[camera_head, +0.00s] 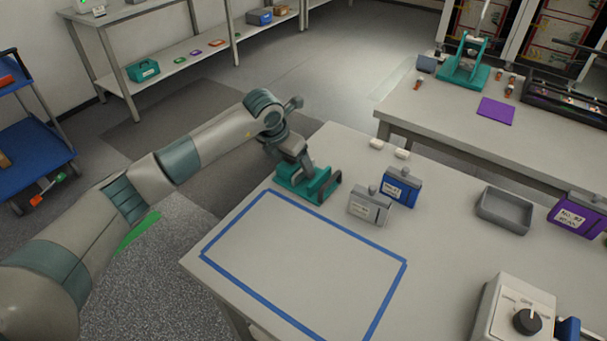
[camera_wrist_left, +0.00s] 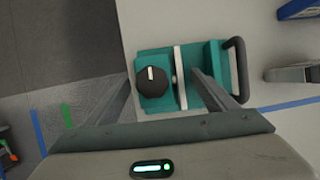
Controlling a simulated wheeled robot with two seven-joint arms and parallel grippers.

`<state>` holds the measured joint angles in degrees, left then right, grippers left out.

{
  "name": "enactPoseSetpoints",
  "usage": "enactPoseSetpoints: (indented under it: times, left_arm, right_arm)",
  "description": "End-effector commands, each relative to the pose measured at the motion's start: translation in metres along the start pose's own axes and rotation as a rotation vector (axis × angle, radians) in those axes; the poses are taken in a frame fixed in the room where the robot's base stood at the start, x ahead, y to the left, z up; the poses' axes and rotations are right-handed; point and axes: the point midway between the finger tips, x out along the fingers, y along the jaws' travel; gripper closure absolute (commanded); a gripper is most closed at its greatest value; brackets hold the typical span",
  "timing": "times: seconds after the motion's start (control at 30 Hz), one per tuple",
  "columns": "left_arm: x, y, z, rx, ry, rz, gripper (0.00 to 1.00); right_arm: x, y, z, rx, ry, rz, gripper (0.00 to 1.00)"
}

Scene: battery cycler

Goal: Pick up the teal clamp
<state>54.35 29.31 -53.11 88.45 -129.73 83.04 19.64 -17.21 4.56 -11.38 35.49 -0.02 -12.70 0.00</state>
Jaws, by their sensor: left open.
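The teal clamp (camera_head: 309,184) sits near the far left corner of the near table, just beyond the blue tape outline. It also shows in the left wrist view (camera_wrist_left: 212,62), with a black knob, a pale upright plate and a dark handle on its right side. My left gripper (camera_head: 298,171) is above the clamp in the head view and hides part of it. In the left wrist view its two fingers (camera_wrist_left: 165,92) are spread apart over the clamp, one on each side of the pale plate. I cannot tell whether they touch it. My right gripper is not in view.
A grey battery (camera_head: 369,207) and a blue battery (camera_head: 401,187) stand right of the clamp. A grey tray (camera_head: 504,209), a purple battery (camera_head: 577,215) and a box with a dial (camera_head: 513,312) are farther right. The taped area (camera_head: 300,262) is empty.

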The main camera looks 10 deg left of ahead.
Motion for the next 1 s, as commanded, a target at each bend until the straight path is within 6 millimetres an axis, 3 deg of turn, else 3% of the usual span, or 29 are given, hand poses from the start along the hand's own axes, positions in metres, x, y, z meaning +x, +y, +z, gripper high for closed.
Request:
enactPoseSetpoints:
  times: [0.17,0.43,0.77,1.0]
  left_arm:
    - [0.0,0.0,0.0,0.0,0.0,0.0,0.24]
    - [-0.001,0.0,0.0,0.0,0.0,0.0,0.87]
    - [-0.004,0.0,0.003,0.0,-0.004,0.0,0.87]
    - [-0.022,0.0,0.011,0.0,-0.007,0.0,0.87]
  right_arm:
    - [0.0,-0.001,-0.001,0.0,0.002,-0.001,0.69]
    - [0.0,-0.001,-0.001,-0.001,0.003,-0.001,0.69]
    - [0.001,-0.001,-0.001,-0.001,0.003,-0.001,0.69]
    - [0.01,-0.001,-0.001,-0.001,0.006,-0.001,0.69]
